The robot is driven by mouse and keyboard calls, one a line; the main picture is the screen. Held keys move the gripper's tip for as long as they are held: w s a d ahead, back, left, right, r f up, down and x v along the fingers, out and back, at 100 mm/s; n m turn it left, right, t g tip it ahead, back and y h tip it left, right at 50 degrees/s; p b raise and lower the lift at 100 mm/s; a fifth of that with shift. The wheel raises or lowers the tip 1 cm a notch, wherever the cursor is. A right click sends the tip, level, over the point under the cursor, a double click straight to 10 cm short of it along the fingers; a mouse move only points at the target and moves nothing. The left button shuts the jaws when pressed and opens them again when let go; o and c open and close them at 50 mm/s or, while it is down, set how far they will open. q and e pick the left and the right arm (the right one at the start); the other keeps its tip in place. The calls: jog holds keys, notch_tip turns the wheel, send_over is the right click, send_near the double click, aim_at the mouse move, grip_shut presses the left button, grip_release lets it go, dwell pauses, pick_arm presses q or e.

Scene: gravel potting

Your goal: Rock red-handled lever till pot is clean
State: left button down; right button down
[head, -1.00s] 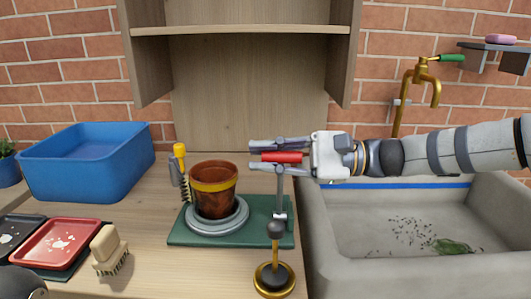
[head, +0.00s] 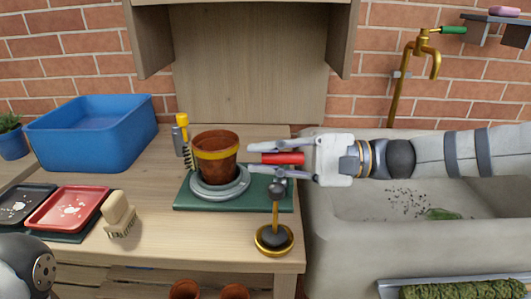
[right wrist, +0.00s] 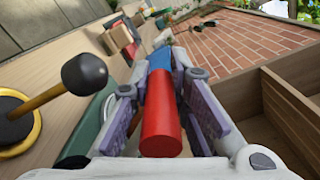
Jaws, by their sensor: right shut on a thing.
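The terracotta pot (head: 217,160) with a yellow band stands upright on a grey round turntable (head: 220,188) on a green base (head: 190,203). Brown patches show on its side; I cannot tell how much is dirt. The red lever handle (head: 283,158) is right of the pot. My right gripper (head: 265,158) is shut on it, its fingers on either side. The handle (right wrist: 161,125) also lies between the fingers in the right wrist view. The lever's lower part is mostly hidden by the gripper. My left gripper is out of view.
A black-knobbed brass stand (head: 274,238) is just in front of the gripper. A yellow-topped spring post (head: 183,135) stands left of the pot. A brush (head: 118,213), red tray (head: 68,208) and blue bin (head: 92,142) are further left. The stone sink (head: 340,255) is right.

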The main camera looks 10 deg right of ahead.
jog(key=c, duration=1.5)
grip_release()
jog(key=d, duration=0.4)
jog(key=s+d, duration=0.1)
jog(key=d, duration=0.3)
jog(key=s+d, duration=0.1)
jog(key=d, duration=0.2)
jog(key=shift+s+d, duration=0.25)
jog(key=shift+d, duration=0.15)
jog(key=shift+o, duration=0.3)
